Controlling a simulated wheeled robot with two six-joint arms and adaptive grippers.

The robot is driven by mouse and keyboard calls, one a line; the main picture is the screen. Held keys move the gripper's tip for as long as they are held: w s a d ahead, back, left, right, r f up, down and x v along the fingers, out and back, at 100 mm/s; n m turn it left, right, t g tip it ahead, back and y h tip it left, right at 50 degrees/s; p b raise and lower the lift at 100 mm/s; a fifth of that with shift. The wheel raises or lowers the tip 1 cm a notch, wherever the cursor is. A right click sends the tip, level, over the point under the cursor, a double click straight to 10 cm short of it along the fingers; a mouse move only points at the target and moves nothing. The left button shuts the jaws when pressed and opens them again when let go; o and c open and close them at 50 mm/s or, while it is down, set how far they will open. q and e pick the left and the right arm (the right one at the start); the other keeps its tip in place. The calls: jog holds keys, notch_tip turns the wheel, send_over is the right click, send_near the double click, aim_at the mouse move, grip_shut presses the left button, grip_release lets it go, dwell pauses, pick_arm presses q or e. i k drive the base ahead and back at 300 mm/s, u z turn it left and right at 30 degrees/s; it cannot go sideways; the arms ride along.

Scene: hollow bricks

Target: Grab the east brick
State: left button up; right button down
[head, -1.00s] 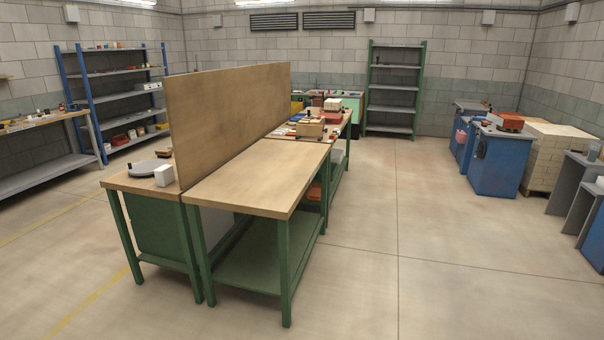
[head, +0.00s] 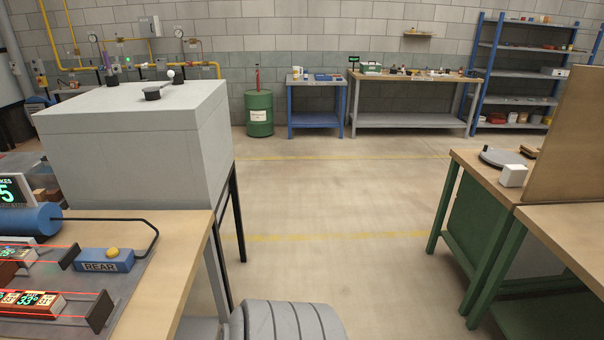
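Two reddish-brown bricks with lit displays lie at the lower left of the head view, at the picture's edge. The nearer brick (head: 30,302) shows a green number and lies between dark end plates, with red light lines along it. The farther brick (head: 18,264) is partly cut off by the left edge. I cannot tell which one is the east brick. Neither of my grippers is in view.
The bricks' wooden bench (head: 185,255) also carries a blue box marked REAR (head: 104,260). A large grey cabinet (head: 130,140) stands behind it. A green-legged workbench (head: 475,205) is at right. Open floor (head: 330,200) lies between. A green drum (head: 259,114) stands at the back.

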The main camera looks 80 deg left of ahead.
aim_at(30, 301)
jog(key=u, duration=2.35)
jog(key=i, duration=2.45)
jog(key=u, duration=2.3)
